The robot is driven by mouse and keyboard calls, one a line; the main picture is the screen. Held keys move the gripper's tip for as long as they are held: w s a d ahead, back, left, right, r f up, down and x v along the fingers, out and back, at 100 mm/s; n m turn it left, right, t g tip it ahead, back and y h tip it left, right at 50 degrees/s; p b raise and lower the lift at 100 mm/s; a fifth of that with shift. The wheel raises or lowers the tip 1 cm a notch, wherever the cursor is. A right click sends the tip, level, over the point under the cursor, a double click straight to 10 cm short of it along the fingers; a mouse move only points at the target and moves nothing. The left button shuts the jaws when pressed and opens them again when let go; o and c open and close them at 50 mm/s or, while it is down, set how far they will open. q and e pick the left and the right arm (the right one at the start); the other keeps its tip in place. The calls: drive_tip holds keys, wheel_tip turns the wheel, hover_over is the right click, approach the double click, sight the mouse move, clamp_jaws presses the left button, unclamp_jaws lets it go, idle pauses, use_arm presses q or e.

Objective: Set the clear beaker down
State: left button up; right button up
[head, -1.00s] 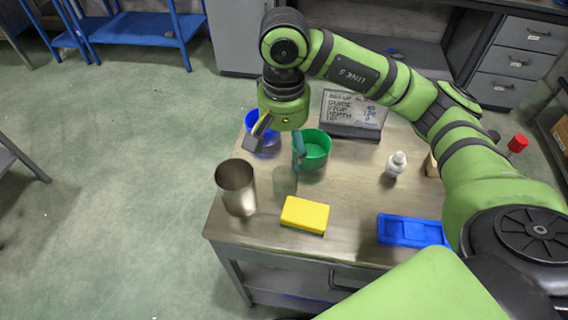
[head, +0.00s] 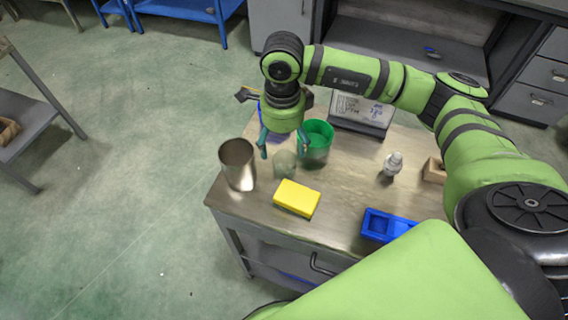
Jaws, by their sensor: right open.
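The clear beaker (head: 285,165) stands upright on the workbench (head: 342,190), between the metal cup and the green cup and behind the yellow block. It is faint and see-through. My right gripper (head: 284,146) points down, just above and behind the beaker in the picture, with its two fingers spread to either side. It is open and nothing shows between the fingers. I cannot tell whether a finger touches the green cup (head: 316,139) behind it. My left gripper is not in view.
A metal cup (head: 238,165) stands left of the beaker, a yellow block (head: 297,198) in front. A blue cup is mostly hidden behind my gripper. Bare bench lies right of the yellow block.

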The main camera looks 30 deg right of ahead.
sight(284, 156)
drive_tip(key=f, duration=0.1)
drive_tip(key=f+p, duration=0.1)
drive_tip(key=f, duration=0.1)
drive_tip(key=f+p, duration=0.1)
drive_tip(key=shift+s+f, duration=0.2)
drive_tip(key=shift+s, duration=0.1)
drive_tip(key=shift+f, duration=0.3)
drive_tip(key=c, duration=1.1)
drive_tip(key=shift+c, duration=0.7)
